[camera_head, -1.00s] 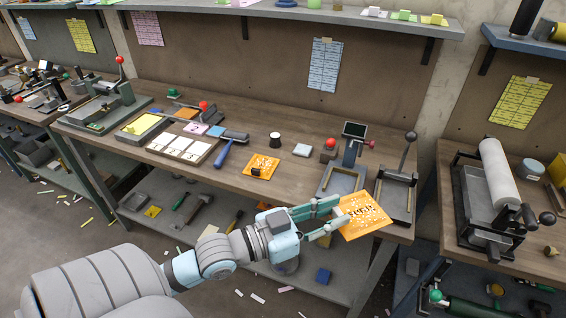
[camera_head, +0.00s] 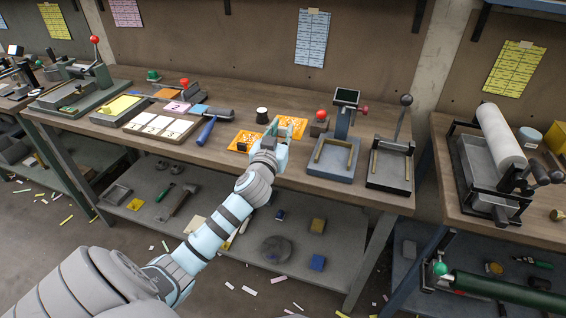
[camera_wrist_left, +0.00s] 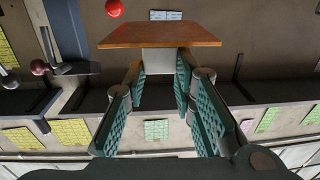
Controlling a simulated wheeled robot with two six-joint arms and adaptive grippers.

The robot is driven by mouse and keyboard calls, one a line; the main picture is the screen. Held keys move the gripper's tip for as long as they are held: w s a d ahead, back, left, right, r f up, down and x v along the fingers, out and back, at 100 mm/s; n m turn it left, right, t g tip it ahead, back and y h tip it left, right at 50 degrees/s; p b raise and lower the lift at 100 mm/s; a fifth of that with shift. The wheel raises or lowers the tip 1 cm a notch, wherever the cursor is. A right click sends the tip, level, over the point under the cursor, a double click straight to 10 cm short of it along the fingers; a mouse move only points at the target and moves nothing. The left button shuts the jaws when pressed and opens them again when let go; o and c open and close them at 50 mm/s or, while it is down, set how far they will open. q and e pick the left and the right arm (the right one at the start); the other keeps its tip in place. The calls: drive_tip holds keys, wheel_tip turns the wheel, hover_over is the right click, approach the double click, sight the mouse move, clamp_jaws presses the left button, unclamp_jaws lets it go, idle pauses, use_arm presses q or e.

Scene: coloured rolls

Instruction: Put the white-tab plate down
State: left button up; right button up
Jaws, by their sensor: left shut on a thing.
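The orange white-tab plate (camera_head: 293,126) is held over the workbench, just right of the black cup. In the left wrist view, the plate (camera_wrist_left: 160,34) shows its edge and its pale tab (camera_wrist_left: 158,62) between the fingers. My left gripper (camera_head: 275,136) is shut on that tab; its teal fingers (camera_wrist_left: 160,80) flank it. The gripper partly hides the plate in the head view. I cannot tell whether the plate touches the bench. My right gripper is not in view.
A black cup (camera_head: 262,115) and a blue-handled roller (camera_head: 207,129) are nearby. A grey press (camera_head: 335,158) with a red knob stands to the right.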

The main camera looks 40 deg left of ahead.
use_arm(q)
wheel_tip(320, 180, down, 8)
drive_tip(key=b, duration=0.3)
drive_tip(key=shift+f, duration=0.2)
drive_tip(key=o, duration=1)
drive_tip(key=shift+w, duration=0.1)
drive_tip(key=shift+o, duration=0.2)
